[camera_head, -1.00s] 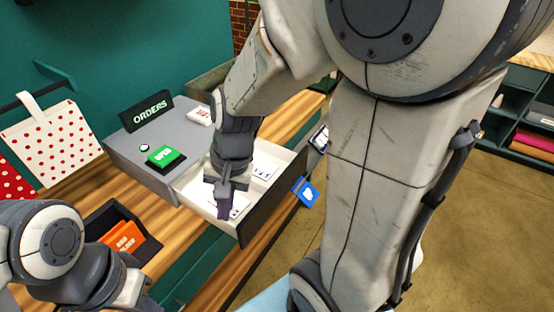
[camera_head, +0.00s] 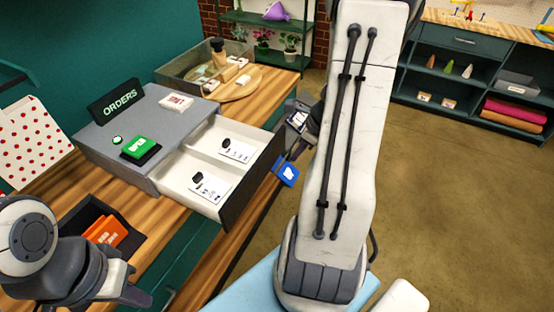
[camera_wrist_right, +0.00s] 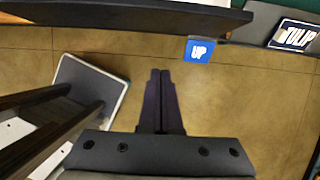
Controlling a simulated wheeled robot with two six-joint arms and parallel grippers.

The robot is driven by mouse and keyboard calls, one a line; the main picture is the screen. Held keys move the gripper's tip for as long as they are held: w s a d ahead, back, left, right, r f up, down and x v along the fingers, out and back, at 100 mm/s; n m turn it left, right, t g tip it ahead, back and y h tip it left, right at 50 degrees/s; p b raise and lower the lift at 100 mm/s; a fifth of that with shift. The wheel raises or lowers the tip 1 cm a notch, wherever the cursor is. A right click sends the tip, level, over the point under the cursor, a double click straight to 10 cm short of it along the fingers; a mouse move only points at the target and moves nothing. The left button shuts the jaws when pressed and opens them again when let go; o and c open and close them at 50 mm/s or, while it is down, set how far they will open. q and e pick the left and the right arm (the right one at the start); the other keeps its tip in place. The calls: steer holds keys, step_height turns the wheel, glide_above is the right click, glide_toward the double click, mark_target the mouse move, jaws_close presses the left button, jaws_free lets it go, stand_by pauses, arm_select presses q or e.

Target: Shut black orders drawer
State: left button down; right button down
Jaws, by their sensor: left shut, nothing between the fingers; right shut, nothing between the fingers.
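The black orders drawer (camera_head: 254,178) stands pulled out from the grey cabinet (camera_head: 100,137) with the ORDERS sign. Its dark front faces right, and its two white compartments each hold a card with a black stamp-like piece. In the right wrist view, a dark panel that looks like the drawer front (camera_wrist_right: 130,16) crosses the top. My left gripper (camera_head: 140,298) is shut and empty at the lower left, near the black tray.
A black tray with orange cards (camera_head: 108,230) sits in front of the cabinet. A clear bin (camera_head: 180,70) stands behind. Open floor lies to the right.

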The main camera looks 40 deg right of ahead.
mark_target(270, 168)
steer(key=w+a+f, duration=0.2)
steer(key=w+f, duration=0.3)
steer(key=shift+w+a+f, duration=0.2)
steer(key=shift+w, duration=0.15)
steer(key=shift+w, duration=0.1)
